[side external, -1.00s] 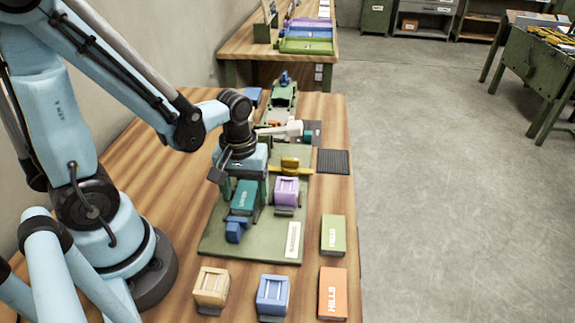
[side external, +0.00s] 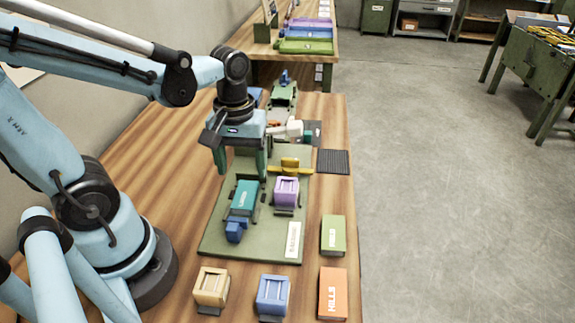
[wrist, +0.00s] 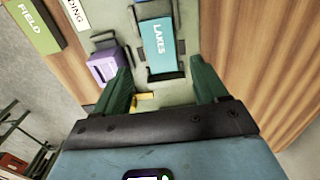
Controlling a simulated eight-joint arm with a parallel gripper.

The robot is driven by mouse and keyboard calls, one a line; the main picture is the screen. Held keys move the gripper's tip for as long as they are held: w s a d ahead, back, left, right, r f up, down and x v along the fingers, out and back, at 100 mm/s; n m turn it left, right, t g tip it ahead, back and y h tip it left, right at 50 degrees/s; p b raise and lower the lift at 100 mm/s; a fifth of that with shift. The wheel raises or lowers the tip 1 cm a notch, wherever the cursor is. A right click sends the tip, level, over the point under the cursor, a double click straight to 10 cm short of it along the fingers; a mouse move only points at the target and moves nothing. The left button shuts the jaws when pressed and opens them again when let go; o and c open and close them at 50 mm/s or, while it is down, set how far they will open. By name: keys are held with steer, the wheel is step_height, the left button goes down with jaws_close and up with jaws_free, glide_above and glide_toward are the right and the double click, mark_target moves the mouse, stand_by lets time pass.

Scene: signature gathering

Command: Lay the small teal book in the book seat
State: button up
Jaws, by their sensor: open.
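The small teal book (side external: 244,195), marked LAKES, lies flat in the book seat on the green board. The wrist view shows the book (wrist: 160,48) between the seat's dark side rails (wrist: 181,68). Little of the seat shows beneath it. A blue block (side external: 235,230) sits at the book's near end. My gripper (side external: 240,165) is open and empty, above the board and beyond the far end of the book. In the wrist view its green fingers (wrist: 162,80) are spread wide and apart from the book.
A purple block (side external: 286,191) stands right of the book, with a yellow part (side external: 290,164) behind it. The green FIELD book (side external: 333,235), orange HILLS book (side external: 333,293), tan block (side external: 211,286) and blue crate-like block (side external: 272,294) lie nearer. Bare table (side external: 185,215) lies left of the board (side external: 265,245).

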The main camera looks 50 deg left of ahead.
steer(key=w+d+r+m+t, duration=0.2)
steer(key=w+r+m+t, duration=0.1)
steer(key=r+m+t, duration=0.2)
steer(key=m+t, duration=0.2)
steer(key=m, duration=0.2)
steer(key=shift+w, duration=0.35)
